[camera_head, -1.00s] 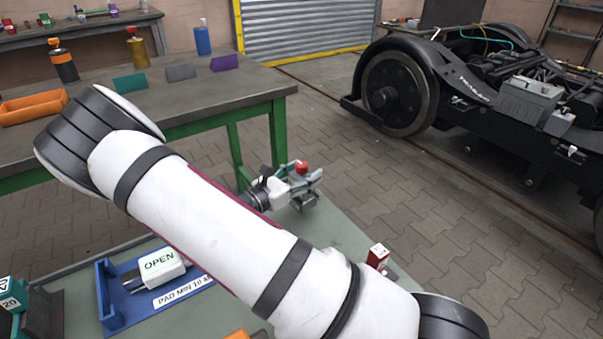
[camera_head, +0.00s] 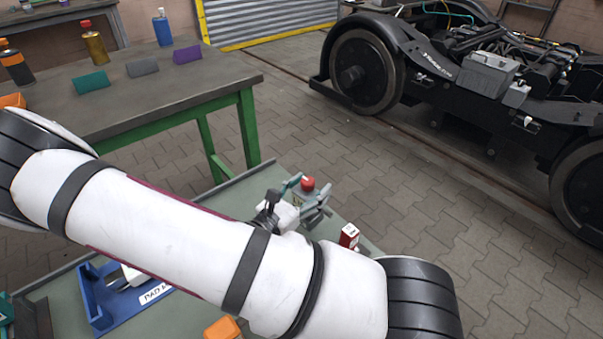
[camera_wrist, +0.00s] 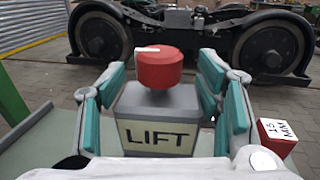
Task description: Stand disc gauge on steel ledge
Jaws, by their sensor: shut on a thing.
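My gripper (camera_head: 306,204) is shut on a grey block with a round red knob (camera_head: 308,184) on top. In the wrist view the block (camera_wrist: 158,108) stands upright between the teal finger pads, its LIFT label facing the camera. The knob (camera_wrist: 158,68) has a white mark on top. I cannot tell whether the block touches the green-grey bench top (camera_head: 290,168) below. A red block marked 15 MM (camera_wrist: 277,138) stands right of the gripper; it also shows in the head view (camera_head: 349,235). I cannot clearly pick out a disc gauge or the steel ledge.
A blue tray (camera_head: 97,312) and an orange object (camera_head: 222,329) lie on the bench, partly behind my arm. A second table (camera_head: 130,102) holds bottles and small coloured blocks. A black bogie (camera_head: 440,85) stands beyond open paved floor.

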